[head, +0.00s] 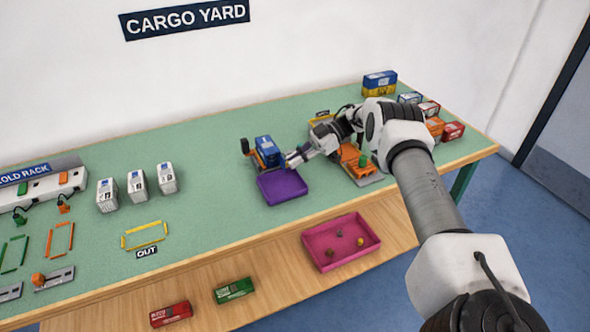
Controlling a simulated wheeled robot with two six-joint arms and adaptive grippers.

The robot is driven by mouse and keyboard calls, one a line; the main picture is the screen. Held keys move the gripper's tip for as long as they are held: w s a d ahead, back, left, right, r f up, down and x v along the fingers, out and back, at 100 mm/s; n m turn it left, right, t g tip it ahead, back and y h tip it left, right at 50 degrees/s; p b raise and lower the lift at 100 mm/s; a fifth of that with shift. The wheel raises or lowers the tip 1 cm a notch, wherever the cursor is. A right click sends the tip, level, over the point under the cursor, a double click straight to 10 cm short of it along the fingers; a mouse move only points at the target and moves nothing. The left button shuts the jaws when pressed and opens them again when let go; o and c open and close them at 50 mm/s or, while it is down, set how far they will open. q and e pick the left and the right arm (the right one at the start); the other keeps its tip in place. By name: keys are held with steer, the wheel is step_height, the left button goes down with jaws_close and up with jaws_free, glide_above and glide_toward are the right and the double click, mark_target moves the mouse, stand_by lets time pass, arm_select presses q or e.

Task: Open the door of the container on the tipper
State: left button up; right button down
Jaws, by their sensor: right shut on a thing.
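The blue container (265,145) sits on the tipper (246,147), just behind the purple tray (282,189). My right gripper (291,160) reaches in from the right, with its fingertips at the right-hand end of the container. It is shut at the door end; the door itself is too small and too covered by the fingers to tell how far it stands open. My left gripper is not in view.
A pink tray (313,249) with small pieces lies on the front shelf, near a red (171,314) and a green container (234,290). An orange device (357,158) stands close under my right arm. White containers (137,187) stand left; the green mat between is clear.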

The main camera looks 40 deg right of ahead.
steer(key=shift+r, duration=0.1)
stand_by(0.4)
steer(key=c, duration=1.3)
jaws_free()
